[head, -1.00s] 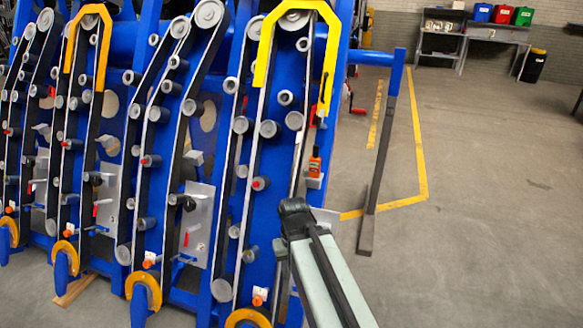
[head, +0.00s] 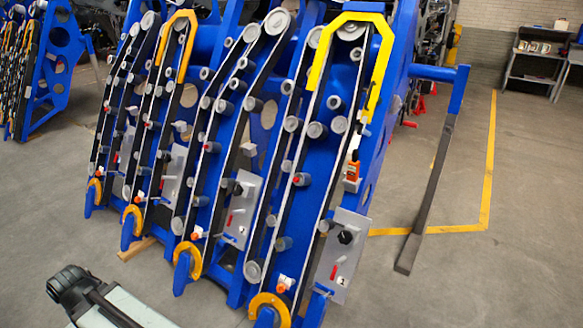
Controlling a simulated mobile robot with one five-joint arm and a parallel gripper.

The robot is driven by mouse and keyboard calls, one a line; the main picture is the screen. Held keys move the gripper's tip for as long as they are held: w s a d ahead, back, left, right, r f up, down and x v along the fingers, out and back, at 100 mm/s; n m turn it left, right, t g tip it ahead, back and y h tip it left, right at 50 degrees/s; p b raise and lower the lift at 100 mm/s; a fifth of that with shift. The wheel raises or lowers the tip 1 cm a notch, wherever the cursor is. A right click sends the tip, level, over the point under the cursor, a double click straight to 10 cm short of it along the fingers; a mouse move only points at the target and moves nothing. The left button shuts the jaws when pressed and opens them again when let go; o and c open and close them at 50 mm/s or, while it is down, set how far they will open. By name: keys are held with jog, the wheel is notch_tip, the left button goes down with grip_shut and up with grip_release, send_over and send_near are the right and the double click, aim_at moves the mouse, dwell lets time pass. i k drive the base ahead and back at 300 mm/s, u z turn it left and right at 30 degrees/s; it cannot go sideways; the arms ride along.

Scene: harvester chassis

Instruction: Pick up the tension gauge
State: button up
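A small orange device with a dark top (head: 352,172), which looks like the tension gauge, stands upright on a small ledge at the right side of the nearest blue harvester row unit (head: 318,200). It is small in the picture, and its details cannot be read. My arm, a pale link with a black end joint, reaches in at the lower left, well apart from the device. My gripper's fingers do not show.
Several blue row units with belts and rollers stand in a row. A grey plate marked 1 (head: 345,250) is below the device. A dark slanted bar (head: 432,190) stands to the right. Open floor (head: 480,285) lies at the right and front left.

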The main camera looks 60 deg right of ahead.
aim_at(353, 165)
jog(key=u, duration=1.6)
jog(key=k, duration=2.85)
jog(key=z, duration=0.85)
jog(key=i, duration=1)
jog(key=u, duration=0.15)
